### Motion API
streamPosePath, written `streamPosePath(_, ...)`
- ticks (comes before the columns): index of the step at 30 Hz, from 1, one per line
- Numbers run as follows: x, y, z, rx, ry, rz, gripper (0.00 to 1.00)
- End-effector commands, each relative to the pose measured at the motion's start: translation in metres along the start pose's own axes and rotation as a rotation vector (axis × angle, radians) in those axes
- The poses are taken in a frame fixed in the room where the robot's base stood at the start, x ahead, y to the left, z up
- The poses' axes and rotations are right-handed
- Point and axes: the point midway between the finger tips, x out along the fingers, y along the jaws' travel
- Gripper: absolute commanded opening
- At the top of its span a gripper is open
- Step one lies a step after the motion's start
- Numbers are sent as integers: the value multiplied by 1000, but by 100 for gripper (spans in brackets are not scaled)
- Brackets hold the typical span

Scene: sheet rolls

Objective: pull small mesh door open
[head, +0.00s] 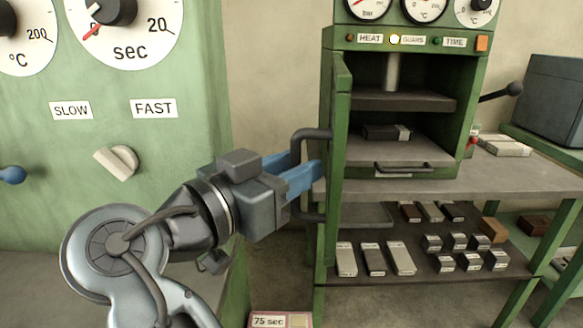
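The small door (337,170) of the green press stands swung out toward me, seen almost edge-on, so its mesh face cannot be made out. Its dark bar handle (309,134) sticks out to the left. My gripper (304,174) reaches in from the left, its blue fingers on either side of the handle's upright bar. The fingers appear shut on the bar; they hide its middle part. The press opening (422,75) to the right of the door is uncovered, showing dark plates and a small dark block (386,132) inside.
A grey bench (490,178) extends right of the press, with a shelf (400,262) of several small blocks beneath. A green panel with dials (200,120) stands at left. A box labelled 75 sec (280,320) sits low in front. A dark lever (505,91) projects right of the press.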

Motion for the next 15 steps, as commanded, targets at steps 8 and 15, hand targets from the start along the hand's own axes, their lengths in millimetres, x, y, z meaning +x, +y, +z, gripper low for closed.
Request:
streamPosePath(8,-13,-1,0,0,1,-3,35)
streamPosePath(15,-53,-1,0,0,1,-4,35)
